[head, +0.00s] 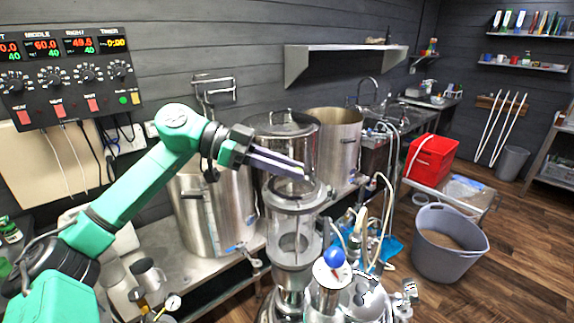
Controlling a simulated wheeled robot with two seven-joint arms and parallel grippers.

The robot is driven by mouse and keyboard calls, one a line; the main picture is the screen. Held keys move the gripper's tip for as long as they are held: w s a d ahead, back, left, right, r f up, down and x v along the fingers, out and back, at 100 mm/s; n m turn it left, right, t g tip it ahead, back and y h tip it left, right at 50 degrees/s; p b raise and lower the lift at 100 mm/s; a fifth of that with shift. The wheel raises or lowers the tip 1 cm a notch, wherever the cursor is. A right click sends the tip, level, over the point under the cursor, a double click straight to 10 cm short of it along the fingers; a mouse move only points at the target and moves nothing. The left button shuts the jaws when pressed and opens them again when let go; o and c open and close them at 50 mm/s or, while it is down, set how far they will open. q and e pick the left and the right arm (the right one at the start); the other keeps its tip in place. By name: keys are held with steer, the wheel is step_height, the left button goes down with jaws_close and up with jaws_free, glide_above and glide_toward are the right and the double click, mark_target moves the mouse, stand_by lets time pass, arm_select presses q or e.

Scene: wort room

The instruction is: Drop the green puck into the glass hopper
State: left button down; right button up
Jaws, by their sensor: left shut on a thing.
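My left arm comes in from the left, and its gripper (301,169) is over the glass hopper (296,232), a clear cylinder with a metal rim on a metal stand. The fingertips are above the hopper's open top, apart from the rim. The fingers are closed together on something small at their tips, and I take it to be the green puck. The puck itself is hidden or too small to make out. I see no green puck elsewhere. My right gripper is out of view.
Large steel kettles (215,211) stand behind the hopper, with a lidded one close to the gripper. A blue-topped gauge (333,263) and hoses crowd the hopper's front right. A grey tub (449,256) stands on the floor at right. A control panel (68,75) hangs at upper left.

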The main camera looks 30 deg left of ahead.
arm_select(q)
steer(key=c, duration=0.7)
jaws_free()
steer(key=shift+a, duration=0.1)
steer(key=b+v, duration=0.3)
steer(key=v, duration=1.1)
steer(key=shift+s+a+r+b, duration=0.15)
steer(key=shift+a+b, duration=0.05)
steer(key=shift+b, duration=0.2)
